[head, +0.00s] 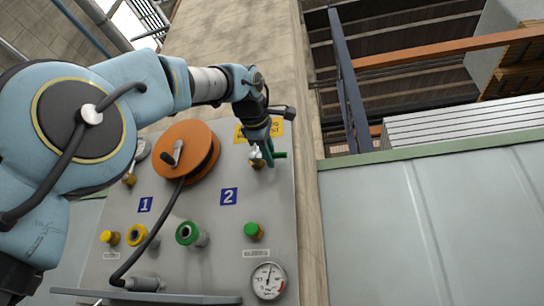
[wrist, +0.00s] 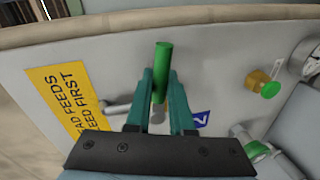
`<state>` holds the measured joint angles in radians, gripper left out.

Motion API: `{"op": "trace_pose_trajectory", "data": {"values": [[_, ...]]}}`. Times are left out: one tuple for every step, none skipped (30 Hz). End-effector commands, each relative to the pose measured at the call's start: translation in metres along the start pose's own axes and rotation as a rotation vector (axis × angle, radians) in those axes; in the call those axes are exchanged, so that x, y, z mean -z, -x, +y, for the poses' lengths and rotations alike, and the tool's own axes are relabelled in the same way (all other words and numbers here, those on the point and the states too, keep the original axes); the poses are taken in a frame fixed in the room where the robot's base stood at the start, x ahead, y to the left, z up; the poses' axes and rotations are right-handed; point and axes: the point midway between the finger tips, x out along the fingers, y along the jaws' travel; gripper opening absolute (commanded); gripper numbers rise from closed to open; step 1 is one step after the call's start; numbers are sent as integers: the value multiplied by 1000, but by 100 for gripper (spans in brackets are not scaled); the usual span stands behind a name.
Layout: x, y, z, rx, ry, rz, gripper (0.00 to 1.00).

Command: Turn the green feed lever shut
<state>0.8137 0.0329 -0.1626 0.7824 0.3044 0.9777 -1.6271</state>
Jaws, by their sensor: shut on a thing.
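The green feed lever (head: 281,155) is at the upper right of the grey panel in the head view, above the blue "2" label. It points to the right from a brass valve (head: 257,164). In the wrist view the lever's green grip (wrist: 162,60) stands up between the teal fingers and past their tips. My gripper (head: 268,152) is shut on the lever; the wrist view shows its two fingers (wrist: 161,82) on either side of the grip. The lower part of the lever is partly hidden by the fingers and the dark gripper body.
The panel (head: 220,265) also carries an orange hose reel (head: 185,150) left of the lever, a yellow warning sign (head: 262,130) close behind my gripper, a green-capped fitting (head: 253,230) and a pressure gauge (head: 268,281) below. A black hose (head: 155,232) hangs from the reel.

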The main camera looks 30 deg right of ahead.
Motion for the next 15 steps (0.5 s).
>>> {"op": "trace_pose_trajectory", "data": {"values": [[2,0,3,0,27,-3,0],[2,1,4,0,43,-6,0],[2,1,4,-1,62,-10,0],[2,1,5,-1,76,-13,0],[2,1,6,-1,87,-15,0],[3,1,6,-1,102,-18,0],[3,1,6,-1,113,-21,0],[3,1,7,-2,121,-23,0],[3,1,7,-2,131,-24,0],[3,2,7,-2,137,-26,0],[3,2,8,-2,142,-26,0],[3,2,8,-2,148,-28,0],[3,2,8,-2,152,-28,0],[3,2,8,-2,155,-29,0],[3,2,8,-2,159,-30,0]]}}
